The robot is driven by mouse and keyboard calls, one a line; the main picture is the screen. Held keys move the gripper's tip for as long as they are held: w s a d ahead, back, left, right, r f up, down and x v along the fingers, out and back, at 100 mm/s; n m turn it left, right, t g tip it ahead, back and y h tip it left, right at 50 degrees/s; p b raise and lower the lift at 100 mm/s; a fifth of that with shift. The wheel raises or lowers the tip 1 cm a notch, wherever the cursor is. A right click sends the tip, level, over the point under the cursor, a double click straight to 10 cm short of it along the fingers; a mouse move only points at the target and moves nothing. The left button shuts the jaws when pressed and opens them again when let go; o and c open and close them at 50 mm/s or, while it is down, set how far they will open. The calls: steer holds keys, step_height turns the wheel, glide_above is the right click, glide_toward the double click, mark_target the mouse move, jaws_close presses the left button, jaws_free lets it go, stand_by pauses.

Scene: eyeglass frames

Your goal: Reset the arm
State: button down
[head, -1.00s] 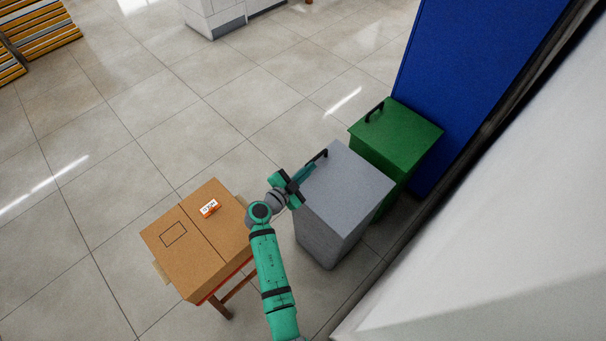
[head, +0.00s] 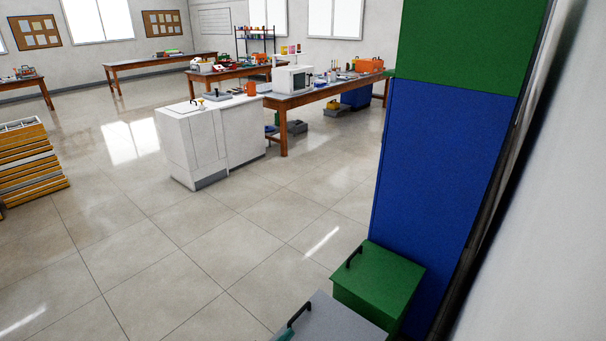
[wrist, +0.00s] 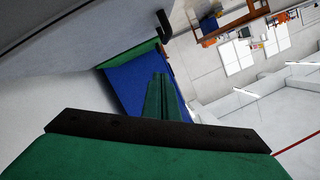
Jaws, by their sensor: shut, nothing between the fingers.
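My gripper (wrist: 164,98) shows in the wrist view with its two green fingers together and nothing between them. In the head view only a small teal part of my arm's end shows at the bottom edge, beside the grey bin (head: 335,322). The rest of my arm is out of that view. In the wrist view a large grey surface, apparently the grey bin (wrist: 85,38), lies close on the upper left, with a black handle at its edge.
A green bin (head: 380,285) stands behind the grey one, against a blue and green panel (head: 440,165). A white cabinet (head: 210,140) and wooden workbenches (head: 325,92) stand farther back. A slatted stack (head: 32,165) is at the left. The tiled floor between is clear.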

steer(key=s+d+f+n+g+y, duration=0.1)
steer(key=s+d+f+n+y, duration=0.25)
steer(key=s, duration=0.65)
steer(key=s+f+n+g+y, duration=0.15)
steer(key=s+f+n, duration=0.35)
steer(key=s, duration=0.5)
steer(key=s+r+n+t+y, duration=0.1)
steer(key=s+r+n+y, duration=0.15)
steer(key=s, duration=0.75)
steer(key=s+d+r+n+t, duration=0.1)
steer(key=s+r, duration=0.5)
steer(key=r, duration=0.3)
steer(key=s+d+r+t, duration=0.2)
steer(key=s+r, duration=0.5)
steer(key=r, duration=0.2)
steer(key=shift+r+n, duration=0.25)
steer(key=shift+n, duration=0.15)
